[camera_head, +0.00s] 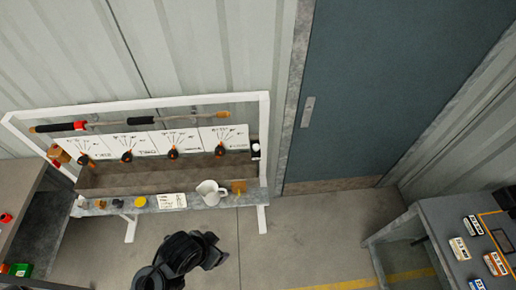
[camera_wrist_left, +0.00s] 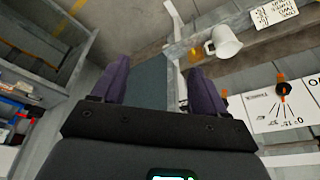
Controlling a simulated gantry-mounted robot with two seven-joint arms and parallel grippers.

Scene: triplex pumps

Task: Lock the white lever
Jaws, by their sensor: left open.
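A white-topped, dark-bodied fitting (camera_head: 256,151) sits at the right end of the rack; I cannot tell if it is the white lever. Several dark knobs with orange parts, one of them this knob (camera_head: 173,153), stand in front of white marked panels (camera_head: 215,139). One knob (camera_wrist_left: 283,88) and its panel also show in the left wrist view. My left gripper (camera_wrist_left: 160,82) is open, with two dark purple fingers apart and nothing between them. It is apart from the panels. My right gripper is not in view.
A white jug (camera_head: 210,192), a yellow round piece (camera_head: 140,202) and a label card (camera_head: 172,200) are on the rack's front shelf (camera_head: 150,209). A grey table (camera_head: 440,212) stands at right, another bench (camera_head: 35,235) at left. A blue-grey door (camera_head: 385,90) is behind.

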